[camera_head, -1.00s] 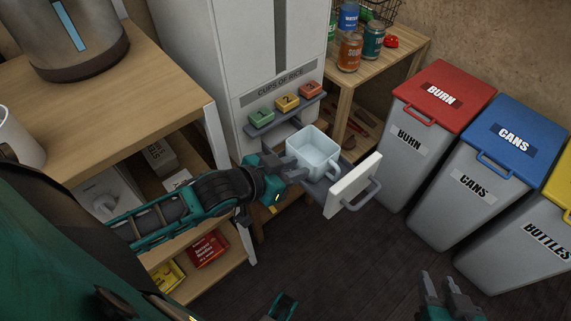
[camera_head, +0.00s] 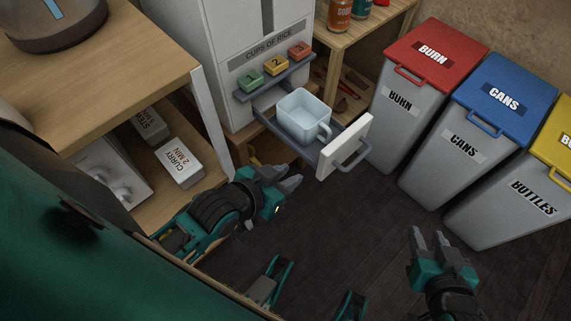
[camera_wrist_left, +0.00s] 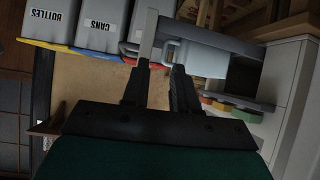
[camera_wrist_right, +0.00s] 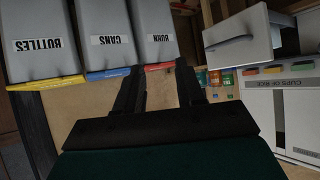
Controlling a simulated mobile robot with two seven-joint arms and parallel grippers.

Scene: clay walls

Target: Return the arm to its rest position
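My left gripper (camera_head: 284,175) is open and empty. It hangs in front of and below the pulled-out drawer (camera_head: 340,148), apart from it. Its fingers also show spread in the left wrist view (camera_wrist_left: 158,70). A pale blue square mug (camera_head: 300,116) stands upright in the drawer, its handle toward the drawer front; it shows beyond the fingers in the left wrist view (camera_wrist_left: 200,62). My right gripper (camera_head: 432,240) is open and empty over the dark floor, in front of the bins. Its fingers show apart in the right wrist view (camera_wrist_right: 158,68).
The rice dispenser (camera_head: 215,50) has buttons numbered 1, 2 and 3. A wooden shelf unit (camera_head: 150,75) stands at the left, with boxes. Red (camera_head: 437,50), blue (camera_head: 505,90) and yellow (camera_head: 560,150) lidded bins stand at the right. The floor (camera_head: 350,225) between is clear.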

